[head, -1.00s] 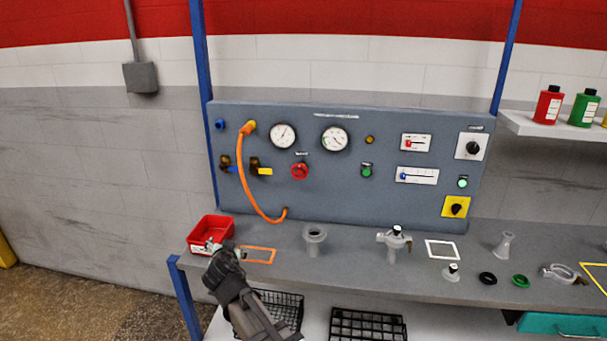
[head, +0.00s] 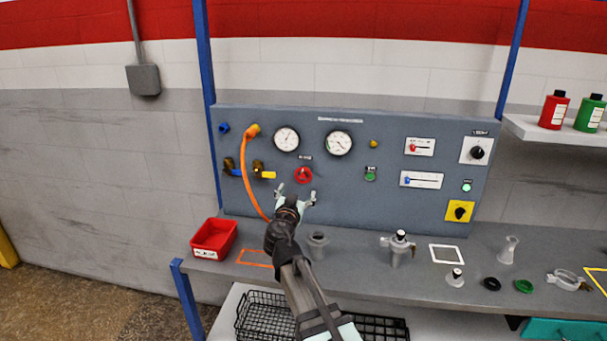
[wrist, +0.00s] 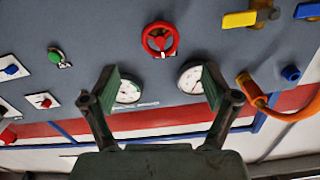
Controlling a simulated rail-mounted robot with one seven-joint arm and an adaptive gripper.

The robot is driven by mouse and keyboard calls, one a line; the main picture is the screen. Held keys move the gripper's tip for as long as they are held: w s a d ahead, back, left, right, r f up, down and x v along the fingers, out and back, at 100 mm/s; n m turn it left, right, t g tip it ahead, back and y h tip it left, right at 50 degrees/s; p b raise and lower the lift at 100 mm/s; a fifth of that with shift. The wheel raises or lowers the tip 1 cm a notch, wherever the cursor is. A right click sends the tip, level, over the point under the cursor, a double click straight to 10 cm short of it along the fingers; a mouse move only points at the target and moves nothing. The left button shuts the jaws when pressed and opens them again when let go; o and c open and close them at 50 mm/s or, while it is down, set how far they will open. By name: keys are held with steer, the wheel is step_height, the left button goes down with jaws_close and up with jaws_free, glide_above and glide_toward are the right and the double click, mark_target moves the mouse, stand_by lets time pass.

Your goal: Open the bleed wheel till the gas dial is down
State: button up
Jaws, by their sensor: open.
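The red bleed wheel (head: 303,175) is on the grey panel, below and between two round white dials. The left dial (head: 286,139) and right dial (head: 338,143) have labels too small to read, so I cannot tell which is the gas dial. My gripper (head: 296,195) is open and empty, in front of the panel just below the wheel in the head view. In the wrist view, which looks upside down, the wheel (wrist: 160,39) lies beyond and between the spread fingers (wrist: 160,88), apart from them. The dials show close to the fingertips there.
An orange hose (head: 247,176) hangs left of the wheel, near a yellow-handled valve (head: 267,175). The bench below carries a red bin (head: 213,239), a grey flanged fitting (head: 317,245) and other parts.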

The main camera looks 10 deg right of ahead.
mark_target(302, 178)
steer(key=p+x, duration=0.3)
steer(key=x, duration=0.8)
steer(key=shift+w, duration=0.1)
steer(key=c, duration=1.2)
